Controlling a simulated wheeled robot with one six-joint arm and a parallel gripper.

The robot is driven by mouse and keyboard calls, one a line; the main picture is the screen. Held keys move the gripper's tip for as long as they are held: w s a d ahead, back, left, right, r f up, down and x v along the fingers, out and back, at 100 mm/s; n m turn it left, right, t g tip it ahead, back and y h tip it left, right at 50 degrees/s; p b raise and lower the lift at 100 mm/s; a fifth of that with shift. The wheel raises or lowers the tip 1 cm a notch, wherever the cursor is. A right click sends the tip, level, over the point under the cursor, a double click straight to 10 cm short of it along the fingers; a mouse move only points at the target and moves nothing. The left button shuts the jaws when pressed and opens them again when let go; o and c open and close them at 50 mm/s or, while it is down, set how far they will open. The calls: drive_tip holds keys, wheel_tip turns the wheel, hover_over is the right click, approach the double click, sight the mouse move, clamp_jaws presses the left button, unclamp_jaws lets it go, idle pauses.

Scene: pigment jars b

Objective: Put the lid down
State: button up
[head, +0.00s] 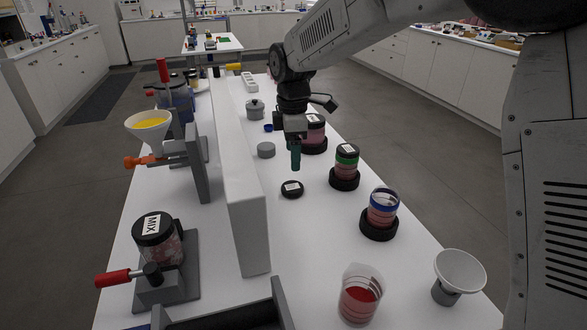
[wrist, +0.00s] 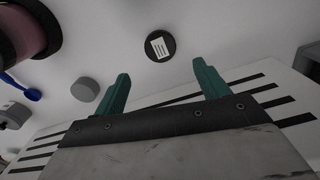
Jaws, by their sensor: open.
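A black lid (head: 292,189) with a white label lies flat on the white table. It also shows in the wrist view (wrist: 161,46), beyond my fingertips. My gripper (head: 295,155) has green fingers and is above the table, a little behind the lid in the head view. In the wrist view my gripper (wrist: 160,83) is open, with nothing between its fingers. The lid is apart from the fingers. A jar with a blue band (head: 383,206) and red contents stands in a black ring holder and seems to have no black lid on it.
A jar with a green band (head: 345,164) and another lidded jar (head: 314,132) stand at the right. A long white wall (head: 241,190) bounds the left. Table around the lid is clear.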

drive_tip(key=shift+r, duration=1.6)
drive_tip(key=s+d+r+m, duration=0.4)
drive_tip(key=s+d, duration=0.3)
drive_tip(key=d, duration=0.1)
drive_tip(key=s+d+r+m, duration=0.4)
drive_tip(key=s+d+m, duration=0.1)
drive_tip(key=s+d, duration=0.3)
drive_tip(key=s+d+f+m, duration=0.1)
drive_tip(key=s+d+m, duration=0.2)
drive_tip(key=s, duration=0.3)
drive_tip(key=s+d+f+m, duration=0.2)
drive_tip(key=s+d+m, duration=0.1)
drive_tip(key=s, duration=0.4)
drive_tip(key=s+d+f+m+t, duration=0.1)
drive_tip(key=s+d+m, duration=0.2)
drive_tip(key=s, duration=0.4)
drive_tip(key=shift+d+f+m, duration=0.2)
drive_tip(key=shift+f+m, duration=0.15)
drive_tip(key=shift+m, duration=0.35)
